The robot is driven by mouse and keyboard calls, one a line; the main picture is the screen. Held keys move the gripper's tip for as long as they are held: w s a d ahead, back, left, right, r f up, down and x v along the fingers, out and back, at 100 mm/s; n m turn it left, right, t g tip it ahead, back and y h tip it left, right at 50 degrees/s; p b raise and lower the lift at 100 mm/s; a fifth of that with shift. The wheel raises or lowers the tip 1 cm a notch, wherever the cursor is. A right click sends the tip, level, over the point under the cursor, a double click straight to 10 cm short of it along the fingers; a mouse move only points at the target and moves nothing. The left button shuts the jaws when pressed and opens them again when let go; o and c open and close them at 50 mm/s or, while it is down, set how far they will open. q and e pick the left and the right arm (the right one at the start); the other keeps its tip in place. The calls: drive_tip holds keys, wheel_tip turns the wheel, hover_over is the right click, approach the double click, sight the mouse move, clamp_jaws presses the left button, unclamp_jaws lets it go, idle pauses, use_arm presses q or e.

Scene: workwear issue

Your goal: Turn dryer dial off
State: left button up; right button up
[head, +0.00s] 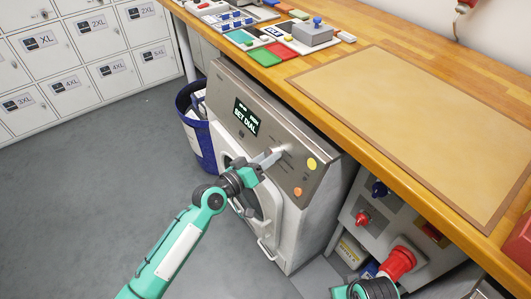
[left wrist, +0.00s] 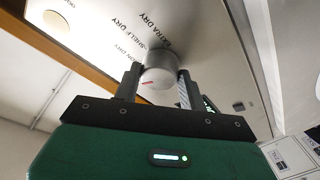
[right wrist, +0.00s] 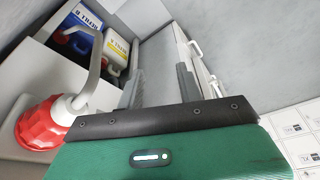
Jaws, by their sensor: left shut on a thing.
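The dryer (head: 300,215) stands under the counter, its display (head: 246,117) reading "SET DIAL". My left gripper (head: 268,160) is at the dryer's control panel. In the left wrist view its two fingers (left wrist: 157,85) are shut on the round grey dial (left wrist: 158,70), one on each side. A small red mark shows on the dial's face. Labels such as "EXTRA DRY" and "SHELF DRY" fan out beside it on the panel (left wrist: 110,25). My right gripper (right wrist: 158,85) is open with nothing between its fingers, low at the right of the head view.
Yellow (head: 311,164) and orange (head: 298,191) buttons sit beside the dial. The wooden counter (head: 350,55) overhangs the dryer. A blue basket (head: 203,147) stands left of it. A red ribbed part (right wrist: 38,125) and containers (right wrist: 85,38) are near my right gripper.

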use_arm(q)
drive_tip(key=shift+r+n+y+p, duration=0.1)
drive_tip(key=shift+n+y+p, duration=0.5)
drive_tip(key=shift+n+p, duration=1.7)
use_arm(e)
wheel_tip(320, 180, down, 14)
drive_tip(key=s+g, duration=0.1)
drive_tip(key=s, duration=0.1)
drive_tip(key=shift+d+r, duration=0.15)
drive_tip(key=shift+d, duration=0.1)
use_arm(q)
drive_tip(key=shift+m, duration=0.3)
drive_tip(key=o, duration=1)
drive_tip(key=shift+c, duration=0.2)
drive_tip(key=shift+s, duration=0.1)
